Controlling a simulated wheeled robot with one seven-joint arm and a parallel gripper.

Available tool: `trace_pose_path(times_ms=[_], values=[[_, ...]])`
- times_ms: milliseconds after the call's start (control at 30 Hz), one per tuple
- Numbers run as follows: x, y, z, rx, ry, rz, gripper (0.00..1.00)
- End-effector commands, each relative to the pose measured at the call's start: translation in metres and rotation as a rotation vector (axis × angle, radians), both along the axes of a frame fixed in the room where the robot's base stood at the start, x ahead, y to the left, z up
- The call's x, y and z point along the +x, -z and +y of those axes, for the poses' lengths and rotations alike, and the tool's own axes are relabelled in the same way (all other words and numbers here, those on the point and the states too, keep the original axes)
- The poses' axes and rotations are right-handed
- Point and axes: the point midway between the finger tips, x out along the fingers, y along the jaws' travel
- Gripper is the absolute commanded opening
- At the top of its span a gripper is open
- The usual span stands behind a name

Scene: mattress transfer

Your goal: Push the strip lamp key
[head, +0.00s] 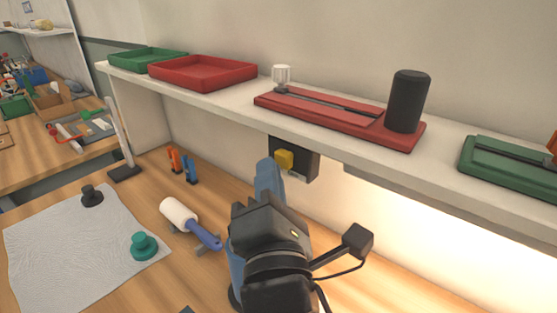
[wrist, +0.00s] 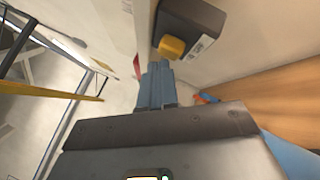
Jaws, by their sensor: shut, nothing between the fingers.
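The strip lamp key is a yellow block (head: 284,159) on a dark switch box (head: 307,166) under the shelf's front edge. In the wrist view, the key (wrist: 172,46) shows at the top on the dark box (wrist: 195,22). My gripper (head: 267,166) has blue-grey fingers, closed together and empty, just left of the key in the head view. In the wrist view, the fingertips (wrist: 157,68) are just below the key, with a small gap in the picture. My wrist hides the lower part of the fingers in the head view.
The shelf (head: 230,105) holds a green tray (head: 147,58), a red tray (head: 203,72) and a red fixture (head: 330,117) with a black cylinder (head: 408,100). Warm light falls on the wall at right. A roller (head: 180,212) and a pale cloth (head: 70,250) lie on the bench.

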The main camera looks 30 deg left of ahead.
Motion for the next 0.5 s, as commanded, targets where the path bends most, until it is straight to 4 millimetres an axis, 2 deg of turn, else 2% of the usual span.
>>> trace_pose_path(times_ms=[167, 500], values=[[-0.007, 0.002, 0.001, -0.001, -0.002, 0.001, 0.00], [-0.038, 0.002, 0.004, -0.001, -0.003, 0.000, 0.00]])
